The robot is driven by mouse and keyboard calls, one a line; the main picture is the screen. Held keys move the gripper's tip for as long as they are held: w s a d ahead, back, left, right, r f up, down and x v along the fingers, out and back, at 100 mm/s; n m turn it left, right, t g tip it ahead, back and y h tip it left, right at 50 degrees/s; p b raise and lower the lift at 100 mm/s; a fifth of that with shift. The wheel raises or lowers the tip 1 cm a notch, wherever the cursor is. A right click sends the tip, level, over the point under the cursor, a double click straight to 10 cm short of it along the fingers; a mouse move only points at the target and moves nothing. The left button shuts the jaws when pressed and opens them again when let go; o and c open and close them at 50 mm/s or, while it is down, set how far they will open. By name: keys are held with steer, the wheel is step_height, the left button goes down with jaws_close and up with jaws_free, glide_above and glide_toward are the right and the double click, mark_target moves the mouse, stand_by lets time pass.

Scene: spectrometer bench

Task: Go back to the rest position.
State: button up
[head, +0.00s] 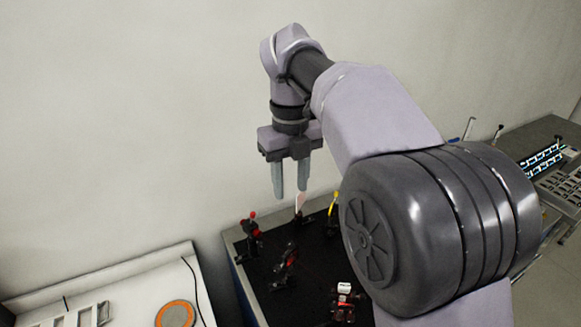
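My gripper (290,178) hangs at the upper middle of the head view, pointing down. Its two grey fingers are apart with a gap between them, and nothing shows in the gap. It is above the back left part of a black bench top (262,272), clear of the things on it. My arm reaches in from the lower right and hides much of the bench's right side.
On the bench stand a red-topped black mount (250,232), a yellow post (333,207) and a red-and-white part (344,303). A white table (130,292) with an orange disc (175,314) is at lower left. Racks (561,187) are at right. A bare wall stands behind.

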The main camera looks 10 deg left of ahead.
steer(key=shift+r, duration=0.5)
steer(key=s+d+f+n+t+y+b, duration=0.1)
steer(key=s+d+f+n+t+b, duration=0.15)
steer(key=s+d+n+b, duration=0.6)
steer(key=s+d+f+n+t+b, duration=0.1)
steer(key=s+d+f+n+b, duration=0.1)
steer(key=s+d+f+n, duration=0.3)
steer(key=s+d+f+n+t+y+b, duration=0.1)
steer(key=s+d+f+n+t+b, duration=0.1)
steer(key=s+d+f+n, duration=0.3)
steer(key=s+f+n+b, duration=0.1)
steer(key=s+f+n, duration=0.3)
steer(key=f+n, duration=0.1)
steer(key=shift+s+d+f+n, duration=0.25)
steer(key=shift+d+f+n, duration=0.1)
steer(key=shift+f, duration=0.25)
